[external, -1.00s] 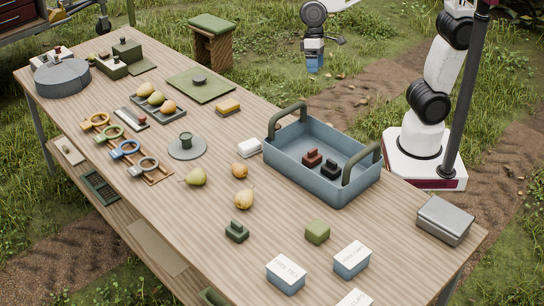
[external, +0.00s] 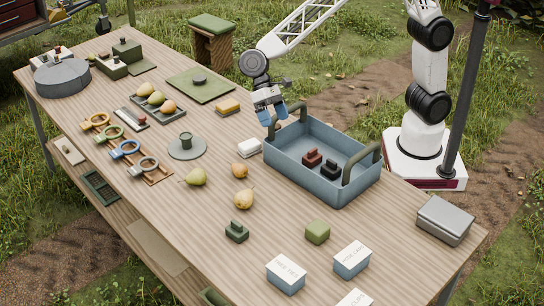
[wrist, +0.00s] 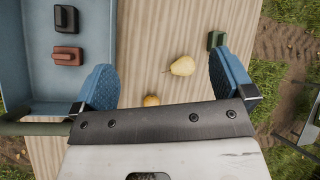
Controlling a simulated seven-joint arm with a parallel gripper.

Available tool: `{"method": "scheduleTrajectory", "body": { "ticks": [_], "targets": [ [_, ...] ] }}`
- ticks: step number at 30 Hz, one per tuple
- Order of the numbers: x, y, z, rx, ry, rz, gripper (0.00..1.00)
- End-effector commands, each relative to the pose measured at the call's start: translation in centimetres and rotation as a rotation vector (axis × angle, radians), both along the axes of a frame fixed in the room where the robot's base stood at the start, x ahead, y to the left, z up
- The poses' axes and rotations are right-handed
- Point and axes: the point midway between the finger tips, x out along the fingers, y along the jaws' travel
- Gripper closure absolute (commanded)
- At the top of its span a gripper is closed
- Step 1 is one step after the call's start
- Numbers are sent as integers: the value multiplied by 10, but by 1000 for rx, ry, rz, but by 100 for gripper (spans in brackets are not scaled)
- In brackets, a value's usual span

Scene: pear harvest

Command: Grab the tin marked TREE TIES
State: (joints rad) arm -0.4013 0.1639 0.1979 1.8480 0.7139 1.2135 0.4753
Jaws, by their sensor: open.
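The tin whose white lid appears to read TREE TIES (external: 286,274) is a small blue box at the front of the table in the external view. Its lettering is small. A similar blue tin with a white lid (external: 352,260) stands to its right, and another white-lidded tin (external: 355,299) is cut off by the bottom edge. My gripper (external: 270,112) is open and empty, above the table by the far-left end of the blue crate, well away from the tins. The wrist view shows its two blue fingers spread apart (wrist: 165,82); no tin shows there.
The blue handled crate (external: 330,188) holds a red and a dark piece. Pears (external: 244,199), a green block (external: 317,231) and a dark green piece (external: 237,231) lie between my gripper and the tins. A grey metal box (external: 445,219) stands at the right corner.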

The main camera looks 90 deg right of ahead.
Motion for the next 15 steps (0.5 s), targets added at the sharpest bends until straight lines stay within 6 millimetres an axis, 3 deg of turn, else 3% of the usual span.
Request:
{"method": "scheduleTrajectory", "body": {
  "ticks": [15],
  "targets": [
    [37, 134, -74, 55, 235, -51, 0]
  ]
}}
